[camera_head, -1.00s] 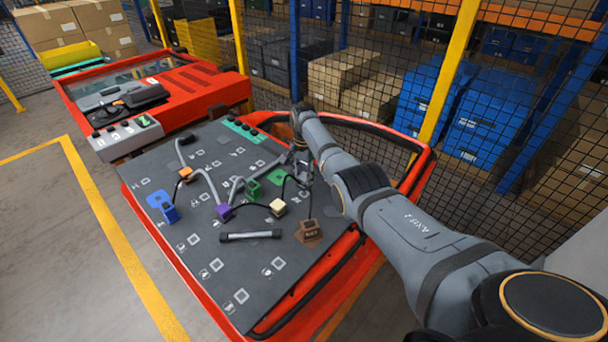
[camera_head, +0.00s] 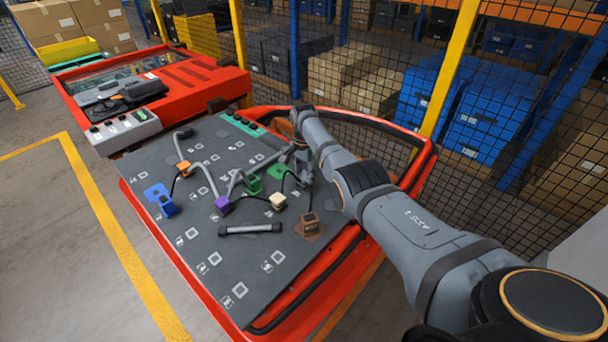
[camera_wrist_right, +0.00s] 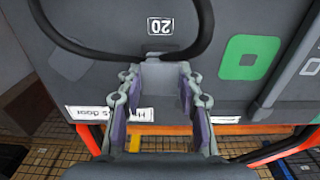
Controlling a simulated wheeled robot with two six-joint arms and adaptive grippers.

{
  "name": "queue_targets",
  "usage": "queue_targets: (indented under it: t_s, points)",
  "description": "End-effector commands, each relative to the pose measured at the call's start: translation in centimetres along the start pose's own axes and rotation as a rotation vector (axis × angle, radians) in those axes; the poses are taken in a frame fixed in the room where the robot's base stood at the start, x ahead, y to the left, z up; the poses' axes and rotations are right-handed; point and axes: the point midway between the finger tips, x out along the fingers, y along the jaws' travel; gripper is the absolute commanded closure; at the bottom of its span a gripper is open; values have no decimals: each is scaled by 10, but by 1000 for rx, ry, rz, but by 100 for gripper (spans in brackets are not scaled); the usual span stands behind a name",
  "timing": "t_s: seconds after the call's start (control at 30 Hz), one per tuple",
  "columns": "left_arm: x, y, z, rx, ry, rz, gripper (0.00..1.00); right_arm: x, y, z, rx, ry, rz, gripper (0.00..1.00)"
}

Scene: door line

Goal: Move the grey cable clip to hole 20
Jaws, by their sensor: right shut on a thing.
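The grey cable clip (camera_wrist_right: 160,78) is a small grey block between the fingers of my right gripper (camera_wrist_right: 160,98) in the right wrist view. The gripper is shut on it. A black cable loops past it, and the printed 20 mark (camera_wrist_right: 160,25) lies on the dark board just beyond. I cannot tell whether the clip touches the board. In the head view my right gripper (camera_head: 301,160) is over the far right part of the board (camera_head: 205,262), hiding most of the clip. My left gripper is not in view.
Blue (camera_head: 160,198), orange (camera_head: 183,168), purple (camera_head: 222,204), green (camera_head: 253,185), cream (camera_head: 278,201) and brown (camera_head: 309,226) clips or blocks stand on the board, several joined by cables. A dark bar (camera_head: 250,229) lies in front. A mesh fence stands behind.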

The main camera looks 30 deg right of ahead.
Motion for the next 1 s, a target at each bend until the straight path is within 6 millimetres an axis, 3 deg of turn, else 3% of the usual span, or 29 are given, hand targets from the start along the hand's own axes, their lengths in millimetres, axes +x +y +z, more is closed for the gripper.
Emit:
queue_targets:
  t_s: [0.4, 0.9, 0.93, 1.0]
  points:
    - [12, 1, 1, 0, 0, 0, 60, 14, 0, 0, 0, 0, 0, 100]
    - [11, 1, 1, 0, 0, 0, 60, 14, 0, 0, 0, 1, -1, 100]
    - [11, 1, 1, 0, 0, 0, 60, 14, 0, 0, 0, 1, -1, 60]
    - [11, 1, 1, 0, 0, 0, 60, 14, 0, 0, 0, 1, -1, 51]
